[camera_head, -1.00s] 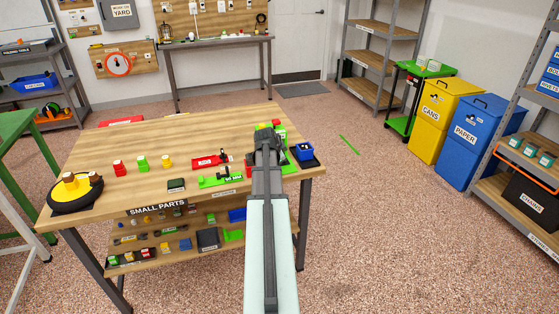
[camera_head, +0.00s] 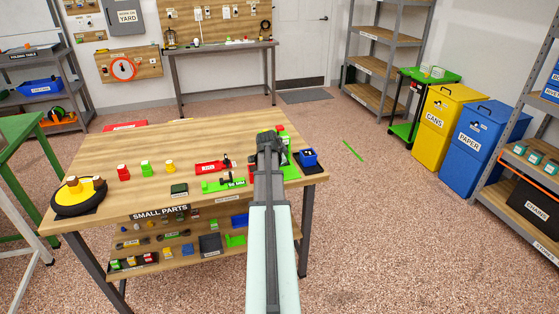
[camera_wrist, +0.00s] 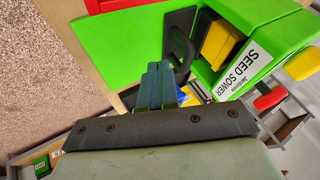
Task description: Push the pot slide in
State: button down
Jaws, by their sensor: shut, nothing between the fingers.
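A green machine labelled SEED SOWER (camera_wrist: 275,45) stands at the right end of the wooden table and fills the upper right of the wrist view. A black upright plate with a slot (camera_wrist: 179,38) stands at its open side, beside a yellow block (camera_wrist: 221,42). I cannot tell for sure which part is the pot slide. My gripper (camera_wrist: 157,84) is shut and empty, its fingertips close to the black plate; touching or apart is unclear. In the head view my gripper (camera_head: 268,140) and arm hide most of the machine.
A blue bin (camera_head: 308,156) sits at the table's right corner. A red tool (camera_head: 212,167) and a green tool (camera_head: 222,185) lie left of my arm. Small red, green and yellow pieces stand farther left. The table's back middle is clear.

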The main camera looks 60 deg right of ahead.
jog(key=shift+s+a, duration=0.75)
jog(key=shift+a, duration=0.1)
jog(key=v, duration=1)
